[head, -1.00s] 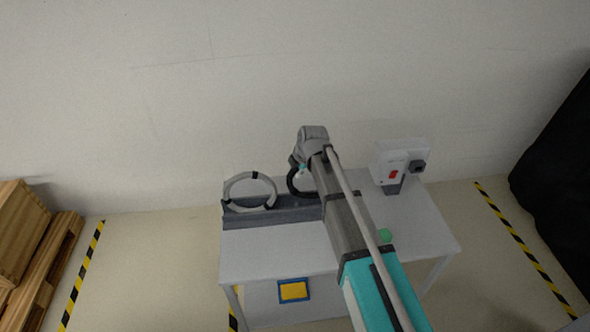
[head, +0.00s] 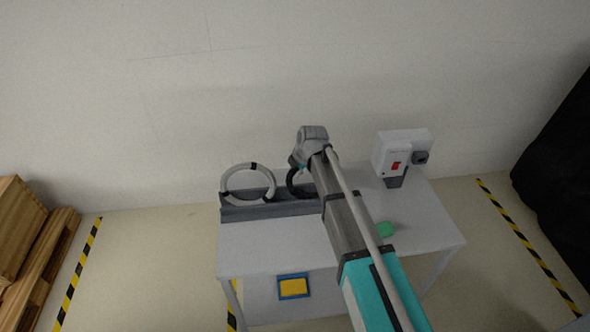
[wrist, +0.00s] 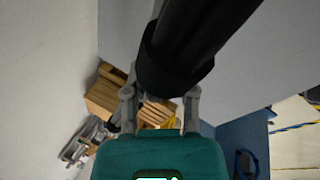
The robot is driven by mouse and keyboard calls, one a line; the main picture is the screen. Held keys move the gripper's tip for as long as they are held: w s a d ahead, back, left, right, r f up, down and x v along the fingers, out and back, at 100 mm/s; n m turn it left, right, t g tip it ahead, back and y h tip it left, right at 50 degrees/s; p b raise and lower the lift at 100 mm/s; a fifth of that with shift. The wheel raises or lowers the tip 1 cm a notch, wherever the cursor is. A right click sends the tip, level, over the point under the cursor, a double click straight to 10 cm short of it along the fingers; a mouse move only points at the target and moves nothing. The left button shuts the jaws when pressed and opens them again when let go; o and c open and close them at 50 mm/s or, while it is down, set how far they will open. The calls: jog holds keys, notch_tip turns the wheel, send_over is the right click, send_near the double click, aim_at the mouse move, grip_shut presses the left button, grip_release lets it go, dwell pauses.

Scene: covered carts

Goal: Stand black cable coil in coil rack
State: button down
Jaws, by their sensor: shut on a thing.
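The black cable coil (head: 289,182) is at the right end of the coil rack, partly hidden behind my arm in the head view. My gripper (head: 298,164) is shut on its upper part. In the wrist view the coil (wrist: 180,55) is a thick black band crossing between my fingers (wrist: 162,88). The grey coil rack (head: 262,211) runs along the back left of the table. The black coil's lower edge is close to the rack; whether it sits in a slot is hidden.
A light grey coil with black bands (head: 225,186) stands upright in the rack's left part. A white box with a red switch (head: 392,157) stands at the table's back right. The table's (head: 270,250) front left is clear.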

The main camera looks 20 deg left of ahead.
jog(key=shift+f+b, duration=0.35)
jog(key=shift+f, duration=0.1)
jog(key=shift+c, duration=1.7)
grip_release()
